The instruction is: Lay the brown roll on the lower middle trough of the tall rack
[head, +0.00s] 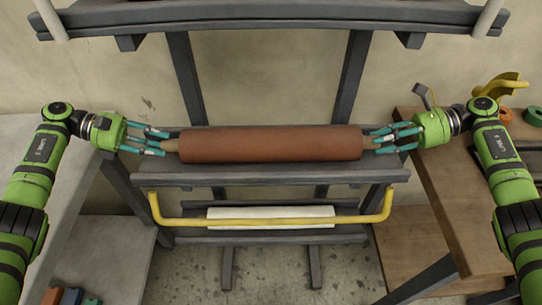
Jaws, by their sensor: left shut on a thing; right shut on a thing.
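The brown roll (270,144) lies level across the middle of the head view, over a grey trough (300,176) of the tall rack (184,75). I cannot tell if it touches the trough. My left gripper (162,141) is shut on the roll's left end core. My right gripper (375,140) is shut on its right end, where the fingers hide the core. Another level of the rack (270,18) is above, at the top of the view.
A yellow bar (270,220) runs across the rack's front below the roll. A white roll (270,212) lies on a lower level behind it. A grey bench (60,170) stands at left and a wooden table (440,190) with a yellow tape dispenser (500,87) at right.

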